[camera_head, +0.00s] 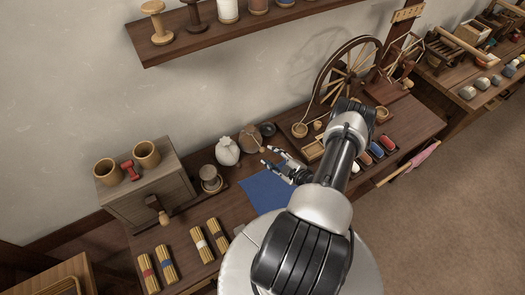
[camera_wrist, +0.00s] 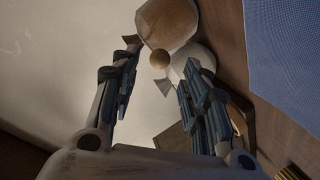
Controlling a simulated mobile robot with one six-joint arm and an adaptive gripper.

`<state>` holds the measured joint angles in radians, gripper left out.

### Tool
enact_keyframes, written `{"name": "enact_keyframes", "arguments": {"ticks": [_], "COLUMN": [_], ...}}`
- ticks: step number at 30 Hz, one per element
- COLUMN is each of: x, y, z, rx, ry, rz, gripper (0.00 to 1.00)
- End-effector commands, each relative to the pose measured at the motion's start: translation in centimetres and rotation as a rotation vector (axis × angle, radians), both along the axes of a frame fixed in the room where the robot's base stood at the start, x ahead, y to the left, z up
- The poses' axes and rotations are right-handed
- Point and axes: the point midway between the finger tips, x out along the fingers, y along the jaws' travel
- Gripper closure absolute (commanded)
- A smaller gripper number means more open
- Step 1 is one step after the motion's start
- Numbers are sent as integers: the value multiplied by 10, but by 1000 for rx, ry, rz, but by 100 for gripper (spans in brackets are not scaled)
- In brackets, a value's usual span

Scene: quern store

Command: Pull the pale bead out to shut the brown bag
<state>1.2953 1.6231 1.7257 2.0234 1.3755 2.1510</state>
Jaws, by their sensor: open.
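The brown bag (camera_head: 250,138) stands on the bench beside a white bag (camera_head: 227,151). In the wrist view the brown bag (camera_wrist: 168,22) is at the top, with a small round tan bead (camera_wrist: 160,59) just below it. The white bag (camera_wrist: 197,54) shows partly behind my right finger there. My gripper (camera_head: 266,156) is open, its fingertips pointing at the brown bag from the right. In the wrist view my gripper (camera_wrist: 150,66) has the bead between the lines of its fingertips; I cannot tell whether they touch it.
A blue cloth (camera_head: 265,188) lies under my gripper. A small dark bowl (camera_head: 268,129) stands behind the brown bag. A spinning wheel (camera_head: 347,72) stands to the right, a lidded pot (camera_head: 211,180) and wooden box (camera_head: 150,185) to the left. A shelf (camera_head: 215,30) hangs above.

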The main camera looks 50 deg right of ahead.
Motion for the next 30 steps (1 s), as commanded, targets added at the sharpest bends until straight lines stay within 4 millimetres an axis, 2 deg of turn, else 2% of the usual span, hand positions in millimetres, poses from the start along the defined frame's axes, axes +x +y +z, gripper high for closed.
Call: {"name": "enact_keyframes", "arguments": {"ticks": [3,11,22,30], "x": [25,56,61,61], "y": [-1,-6,-8,-8], "z": [-8,-17,-18,-18], "rx": [-1,0,0,0], "ry": [0,-1,0,0], "rz": [6,2,0,0], "gripper": [58,58,58,75]}}
